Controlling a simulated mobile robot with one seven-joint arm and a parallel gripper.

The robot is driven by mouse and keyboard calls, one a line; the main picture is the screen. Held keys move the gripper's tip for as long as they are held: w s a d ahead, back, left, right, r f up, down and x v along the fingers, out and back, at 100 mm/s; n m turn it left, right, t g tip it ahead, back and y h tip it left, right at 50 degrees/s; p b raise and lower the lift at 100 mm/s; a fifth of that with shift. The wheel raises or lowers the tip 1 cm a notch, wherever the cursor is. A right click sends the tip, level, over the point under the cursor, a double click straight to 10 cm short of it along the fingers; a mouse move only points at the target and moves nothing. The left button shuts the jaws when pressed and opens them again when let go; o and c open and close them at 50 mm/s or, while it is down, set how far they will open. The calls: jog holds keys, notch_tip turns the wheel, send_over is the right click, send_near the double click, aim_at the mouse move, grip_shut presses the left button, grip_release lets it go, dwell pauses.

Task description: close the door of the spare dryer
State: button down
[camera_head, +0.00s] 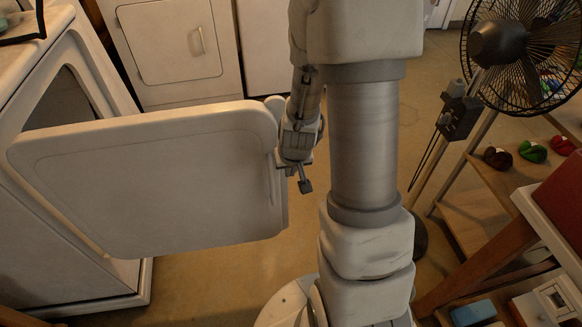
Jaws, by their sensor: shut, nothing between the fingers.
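The white dryer (75,285) stands at the left. Its door (150,190) is swung wide open and sticks out to the right, with its broad face toward the camera. Part of the dark opening (60,100) shows above the door. My gripper (304,184) is shut and empty at the right edge of the door, near its upper right corner. It looks very close to that edge; I cannot tell whether it touches. The lower part of the dryer's front is partly hidden behind the door.
Another white machine with a shut door (170,40) stands at the back. A black fan (500,45) stands at the upper right. Wooden shelves (480,205) with small coloured items line the right side. Bare floor (225,280) shows below the door.

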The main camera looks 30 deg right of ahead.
jog(key=shift+w+d, duration=0.3)
jog(key=shift+w, duration=0.7)
jog(key=shift+w+d, duration=0.3)
jog(key=shift+w, duration=0.65)
